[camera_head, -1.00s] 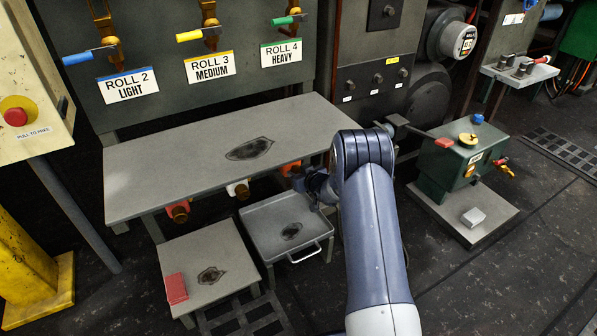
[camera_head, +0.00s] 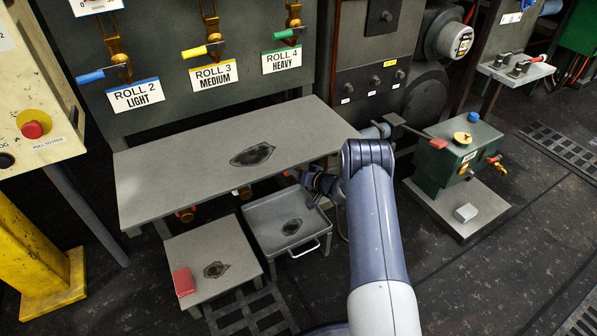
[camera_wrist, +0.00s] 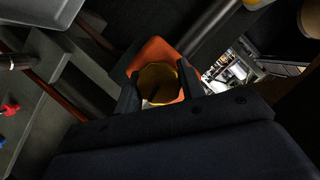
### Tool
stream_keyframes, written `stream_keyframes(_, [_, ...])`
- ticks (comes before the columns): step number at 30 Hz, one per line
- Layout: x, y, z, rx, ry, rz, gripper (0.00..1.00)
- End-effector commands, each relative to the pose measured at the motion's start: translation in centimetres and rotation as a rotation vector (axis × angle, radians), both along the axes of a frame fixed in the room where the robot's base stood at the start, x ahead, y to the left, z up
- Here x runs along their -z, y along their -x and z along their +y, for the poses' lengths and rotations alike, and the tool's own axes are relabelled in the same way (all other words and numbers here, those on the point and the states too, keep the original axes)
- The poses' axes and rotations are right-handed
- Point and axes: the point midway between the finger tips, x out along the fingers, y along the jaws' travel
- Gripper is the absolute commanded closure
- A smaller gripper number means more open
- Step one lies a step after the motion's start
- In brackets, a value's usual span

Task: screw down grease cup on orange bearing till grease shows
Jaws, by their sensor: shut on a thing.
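The orange bearing (camera_wrist: 155,53) fills the space behind my fingers in the wrist view. A round brass-yellow grease cup (camera_wrist: 159,80) sits in front of it, with a dark inside. My gripper (camera_wrist: 160,88) is shut on the cup, one dark finger on each side. In the head view my gripper (camera_head: 318,184) is under the right front edge of the bench, and only a bit of the orange bearing (camera_head: 290,172) shows. I cannot make out grease at the bearing.
The grey bench (camera_head: 165,185) overhangs the bearings. A red-ended bearing (camera_head: 186,214) and a pale one (camera_head: 241,192) peek out below it. A green box (camera_head: 440,165) stands right.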

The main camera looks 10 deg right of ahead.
Motion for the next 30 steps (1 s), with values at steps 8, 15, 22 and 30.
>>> stream_keyframes(8, [0.01,-0.02,-0.05,0.001,-0.037,0.011,0.85])
stream_keyframes(15, [0.01,-0.03,-0.06,0.002,-0.038,0.012,0.85])
stream_keyframes(22, [-0.01,-0.03,-0.05,0.001,-0.037,0.011,0.50])
stream_keyframes(30, [0.00,-0.02,-0.02,0.001,-0.037,0.011,0.40])
